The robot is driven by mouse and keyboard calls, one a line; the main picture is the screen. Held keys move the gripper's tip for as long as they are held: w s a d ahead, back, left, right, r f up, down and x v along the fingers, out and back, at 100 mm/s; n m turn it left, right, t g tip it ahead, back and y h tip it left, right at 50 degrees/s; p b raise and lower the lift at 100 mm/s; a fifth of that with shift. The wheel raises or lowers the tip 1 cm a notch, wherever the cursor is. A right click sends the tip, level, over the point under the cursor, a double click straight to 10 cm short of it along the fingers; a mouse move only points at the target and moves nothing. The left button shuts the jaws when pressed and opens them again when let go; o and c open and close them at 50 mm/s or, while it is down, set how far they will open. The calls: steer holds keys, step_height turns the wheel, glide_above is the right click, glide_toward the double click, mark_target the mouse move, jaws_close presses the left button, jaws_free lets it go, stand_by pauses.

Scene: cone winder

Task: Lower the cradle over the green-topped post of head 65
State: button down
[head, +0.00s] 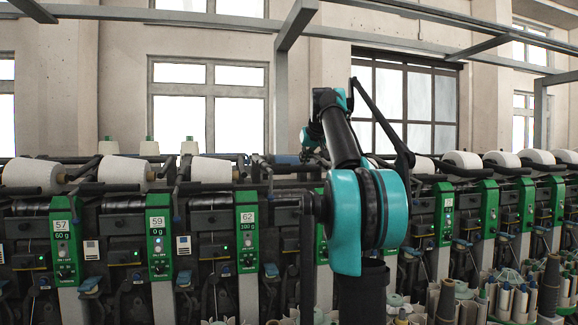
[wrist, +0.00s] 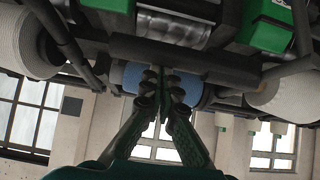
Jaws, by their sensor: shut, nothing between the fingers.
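My gripper (wrist: 164,78) is shut and empty in the wrist view, its fingertips in front of a blue package (wrist: 132,76) and just below a dark bar (wrist: 185,64) in the picture. I cannot tell whether the fingers touch the bar or which part is the cradle. In the head view my arm covers the place right of the head marked 62 (head: 247,236). Only a sliver of a green post (head: 321,200) shows beside my arm there; its number is hidden. A blue package (head: 287,159) shows left of my arm.
Heads 57 (head: 64,240) and 59 (head: 157,240) stand left, with white packages (head: 122,170) above. More green posts (head: 489,208) run to the right. Several cones (head: 447,300) stand at front right.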

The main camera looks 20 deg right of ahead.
steer(key=shift+f, duration=0.5)
steer(key=s+r, duration=0.4)
steer(key=r, duration=0.3)
steer(key=shift+s, duration=0.1)
stand_by(0.4)
